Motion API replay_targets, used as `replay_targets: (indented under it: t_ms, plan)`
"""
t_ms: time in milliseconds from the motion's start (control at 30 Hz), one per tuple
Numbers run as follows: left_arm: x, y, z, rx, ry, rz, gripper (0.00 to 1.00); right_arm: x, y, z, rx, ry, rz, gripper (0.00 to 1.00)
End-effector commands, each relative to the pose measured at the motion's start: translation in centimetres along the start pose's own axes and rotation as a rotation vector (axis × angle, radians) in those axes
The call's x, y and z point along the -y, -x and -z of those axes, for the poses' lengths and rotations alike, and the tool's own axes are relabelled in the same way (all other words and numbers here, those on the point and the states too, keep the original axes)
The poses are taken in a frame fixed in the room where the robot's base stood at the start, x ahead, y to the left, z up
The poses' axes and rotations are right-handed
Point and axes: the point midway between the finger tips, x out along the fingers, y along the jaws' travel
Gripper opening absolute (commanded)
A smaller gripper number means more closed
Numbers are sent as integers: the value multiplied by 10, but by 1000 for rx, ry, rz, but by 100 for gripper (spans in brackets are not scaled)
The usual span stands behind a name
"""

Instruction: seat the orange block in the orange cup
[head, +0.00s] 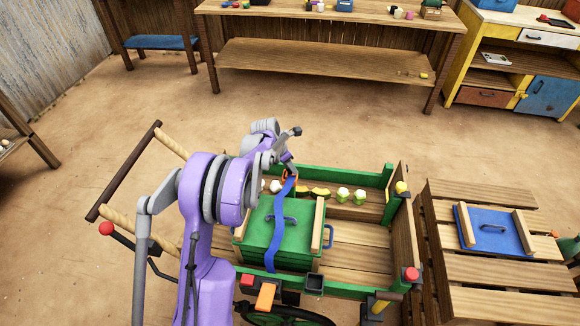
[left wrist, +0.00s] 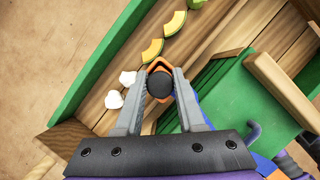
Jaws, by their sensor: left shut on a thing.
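My left gripper (head: 288,171) is at the far side of the cart, just beyond the green crate. In the left wrist view its fingers (left wrist: 159,88) are shut on a dark round knob (left wrist: 159,84), which seems to be the top of the orange block. An angular orange rim, apparently the orange cup (left wrist: 158,63), shows around the knob's far side; orange also shows at the fingertips in the head view (head: 290,180). The block's body is hidden, so I cannot tell whether it is seated. My right gripper is not in view.
A blue strap (head: 281,225) crosses the green crate (head: 262,243) towards the fingertips. White and yellow pieces lie along the cart's far rail (head: 345,175). An orange piece (head: 266,296) and a black cup (head: 314,282) are at the near side. The cart floor (head: 355,250) right of the crate is clear.

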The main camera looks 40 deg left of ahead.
Motion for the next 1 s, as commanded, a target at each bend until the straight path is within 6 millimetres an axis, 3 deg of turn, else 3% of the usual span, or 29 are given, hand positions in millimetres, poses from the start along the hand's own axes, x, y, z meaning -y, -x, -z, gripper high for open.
replay_targets:
  t_ms: [67,100,300,667,1000]
  plan:
    - [0,0,0,0,0,0,0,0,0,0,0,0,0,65]
    - [0,0,0,0,0,0,40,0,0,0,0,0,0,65]
    - [0,0,0,0,0,0,73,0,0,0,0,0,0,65]
    - [0,6,0,0,0,0,73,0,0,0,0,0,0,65]
    - [0,68,0,-1,1,-1,73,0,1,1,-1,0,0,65]
